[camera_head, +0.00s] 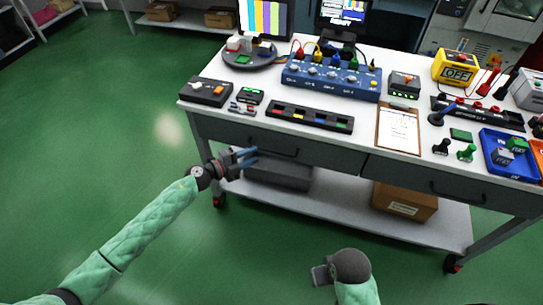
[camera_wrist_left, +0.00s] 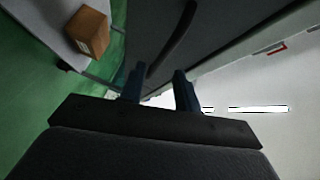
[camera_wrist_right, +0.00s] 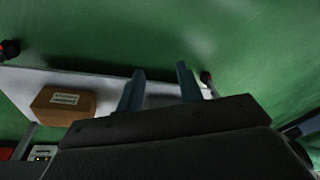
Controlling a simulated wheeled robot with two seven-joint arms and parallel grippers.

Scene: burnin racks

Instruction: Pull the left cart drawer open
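The left cart drawer (camera_head: 245,135) is a dark grey front under the white cart top, and looks closed. Its dark bar handle (camera_head: 284,153) is on the front, and the handle (camera_wrist_left: 174,38) also shows in the left wrist view. My left gripper (camera_head: 248,157) is open and empty, with blue fingers, in front of the drawer to the left of the handle. In the left wrist view my left gripper (camera_wrist_left: 158,77) has the handle's near end close to the finger gap; contact cannot be told. My right gripper (camera_wrist_right: 160,78) is open and empty, low in front of the cart.
The right drawer (camera_head: 410,178) has its own handle. The lower shelf (camera_head: 330,204) holds a dark grey box (camera_head: 278,173) and a cardboard box (camera_head: 404,201). The cart top is crowded with instruments, a clipboard (camera_head: 398,130) and a blue tray (camera_head: 512,174). The green floor in front is clear.

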